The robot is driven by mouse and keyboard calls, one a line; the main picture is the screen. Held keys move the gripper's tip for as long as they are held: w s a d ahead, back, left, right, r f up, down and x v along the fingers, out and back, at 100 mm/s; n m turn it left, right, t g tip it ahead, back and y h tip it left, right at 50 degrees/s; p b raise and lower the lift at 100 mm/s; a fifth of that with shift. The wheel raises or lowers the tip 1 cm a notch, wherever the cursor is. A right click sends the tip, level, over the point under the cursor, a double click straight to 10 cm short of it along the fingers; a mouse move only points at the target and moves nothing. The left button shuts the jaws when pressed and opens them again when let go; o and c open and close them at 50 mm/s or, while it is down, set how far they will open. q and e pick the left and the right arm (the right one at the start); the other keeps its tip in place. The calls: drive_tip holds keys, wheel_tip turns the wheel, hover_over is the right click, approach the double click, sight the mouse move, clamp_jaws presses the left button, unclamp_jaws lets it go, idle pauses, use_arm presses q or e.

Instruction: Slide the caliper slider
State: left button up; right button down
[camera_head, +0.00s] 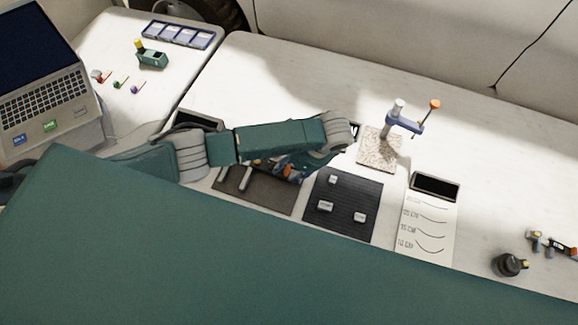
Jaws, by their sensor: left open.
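My left arm reaches in from the left over the white table. My left gripper (288,170) hangs partly hidden under its forearm, above a brown mat (262,198); it is open. Two slim silver pieces (235,178) stand out at the left part of this mat, beside the gripper. I cannot tell whether they belong to the caliper. No caliper slider can be made out clearly, since the arm covers the back of the mat. My right gripper is not in view.
A black mat (340,222) holds small metal blocks. A stone-based stand (378,150), a white chart sheet (425,228), a dark round object (508,264) and small tools (550,244) lie rightward. The table's back is clear.

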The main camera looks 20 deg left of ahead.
use_arm(q)
drive_tip(key=shift+a+f, duration=0.1)
drive_tip(key=c, duration=0.8)
clamp_jaws()
drive_tip(key=shift+s+d+p, duration=0.1)
drive_tip(key=shift+d+p, duration=0.35)
drive_tip(key=shift+d, duration=0.3)
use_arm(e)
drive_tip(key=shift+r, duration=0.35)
use_arm(q)
drive_tip(key=o, duration=0.7)
unclamp_jaws()
drive_tip(key=shift+o, duration=0.5)
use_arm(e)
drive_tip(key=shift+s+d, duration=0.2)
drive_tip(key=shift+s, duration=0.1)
